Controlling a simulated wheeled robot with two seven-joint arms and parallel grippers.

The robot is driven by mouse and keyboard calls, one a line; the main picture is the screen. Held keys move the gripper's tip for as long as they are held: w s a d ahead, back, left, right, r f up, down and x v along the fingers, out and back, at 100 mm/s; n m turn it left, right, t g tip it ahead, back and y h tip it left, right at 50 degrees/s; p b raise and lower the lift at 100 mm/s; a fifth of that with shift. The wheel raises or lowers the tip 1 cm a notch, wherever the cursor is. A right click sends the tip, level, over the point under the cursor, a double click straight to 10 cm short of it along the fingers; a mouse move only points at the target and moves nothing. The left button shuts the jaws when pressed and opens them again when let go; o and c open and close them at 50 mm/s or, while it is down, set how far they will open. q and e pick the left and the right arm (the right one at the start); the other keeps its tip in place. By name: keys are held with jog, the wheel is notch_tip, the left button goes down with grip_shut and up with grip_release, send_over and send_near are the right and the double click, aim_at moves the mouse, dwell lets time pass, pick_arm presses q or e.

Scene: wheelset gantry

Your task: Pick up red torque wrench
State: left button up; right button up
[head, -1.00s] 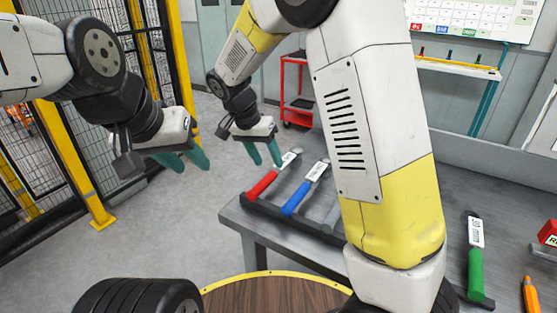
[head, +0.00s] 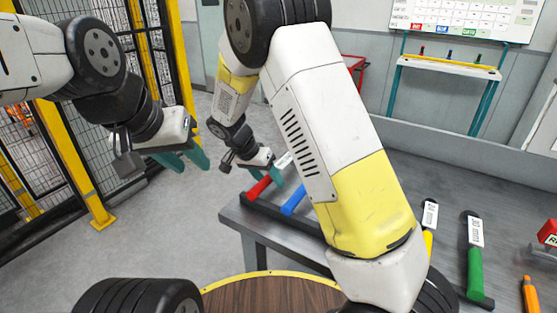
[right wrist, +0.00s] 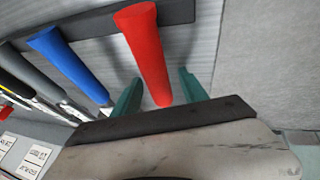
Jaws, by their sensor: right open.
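The red torque wrench (head: 259,187) lies at the left end of the workbench; its silver shaft is partly hidden by my right arm. In the right wrist view its red handle (right wrist: 146,55) shows between the two teal fingers. My right gripper (head: 275,178) is open, with one finger to each side of the handle in the wrist view (right wrist: 160,77). I cannot tell whether either finger touches it. My left gripper (head: 192,165) is open and empty, off to the left over the floor.
A blue wrench (right wrist: 68,62) lies beside the red one, with a dark-handled one beyond it. My right arm hides the bench's middle. Yellow (head: 428,240), green (head: 475,268) and orange (head: 530,295) tools lie further right. A yellow-framed mesh fence (head: 75,170) stands at left.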

grip_shut()
jog(key=shift+r, duration=0.15)
